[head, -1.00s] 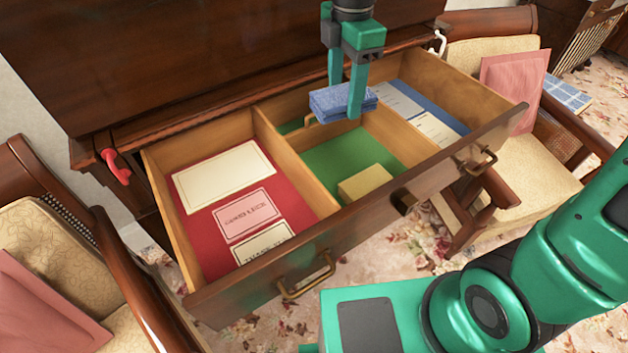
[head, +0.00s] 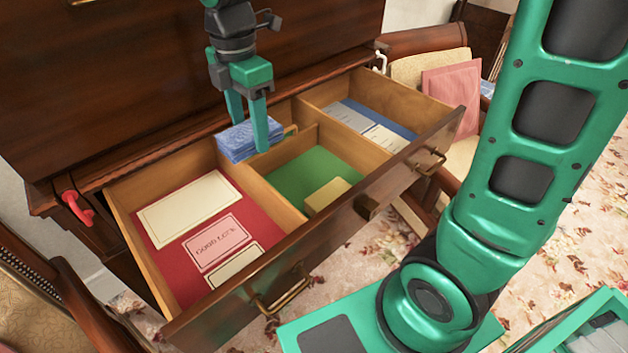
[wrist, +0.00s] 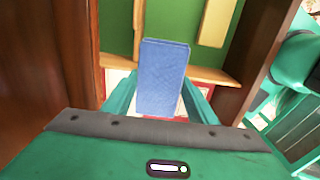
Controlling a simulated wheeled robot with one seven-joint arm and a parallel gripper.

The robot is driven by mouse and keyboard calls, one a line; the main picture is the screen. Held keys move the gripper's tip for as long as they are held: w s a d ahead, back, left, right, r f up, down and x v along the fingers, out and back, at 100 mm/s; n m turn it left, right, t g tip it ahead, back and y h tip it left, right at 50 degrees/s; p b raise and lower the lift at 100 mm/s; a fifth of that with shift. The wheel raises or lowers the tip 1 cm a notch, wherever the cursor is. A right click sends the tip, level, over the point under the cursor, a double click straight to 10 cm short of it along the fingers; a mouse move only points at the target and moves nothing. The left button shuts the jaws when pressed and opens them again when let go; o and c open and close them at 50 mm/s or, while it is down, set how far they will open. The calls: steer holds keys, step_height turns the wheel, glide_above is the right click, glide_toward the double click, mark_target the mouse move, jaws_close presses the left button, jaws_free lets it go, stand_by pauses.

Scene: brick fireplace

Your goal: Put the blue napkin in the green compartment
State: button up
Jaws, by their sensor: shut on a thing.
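The blue napkin (head: 238,141) is a folded, stacked blue cloth. My gripper (head: 249,127) is shut on it and holds it above the back of the open drawer, around the divider between the red and green compartments. In the wrist view the napkin (wrist: 163,77) sits between the two fingers (wrist: 160,98), with its far end over green lining and its near end over the divider and a strip of red. The green compartment (head: 298,176) is the middle one, with a yellow block (head: 327,194) near its front. Its back part is partly hidden by the napkin and fingers.
The red compartment (head: 180,262) on the left holds several cards. The blue compartment (head: 391,124) on the right holds pale papers. Wooden dividers (head: 273,196) separate them. The upright cabinet front (head: 150,75) stands close behind my gripper. Chairs stand on both sides.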

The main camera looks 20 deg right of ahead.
steer(key=w+d+f, duration=0.2)
steer(key=d+f, duration=0.9)
steer(key=shift+d, duration=0.15)
steer(key=shift+w+f, duration=0.1)
steer(key=shift+f, duration=0.45)
steer(key=o, duration=1)
steer(key=shift+r, duration=0.1)
step_height(320, 180, up, 13)
steer(key=shift+r, duration=0.1)
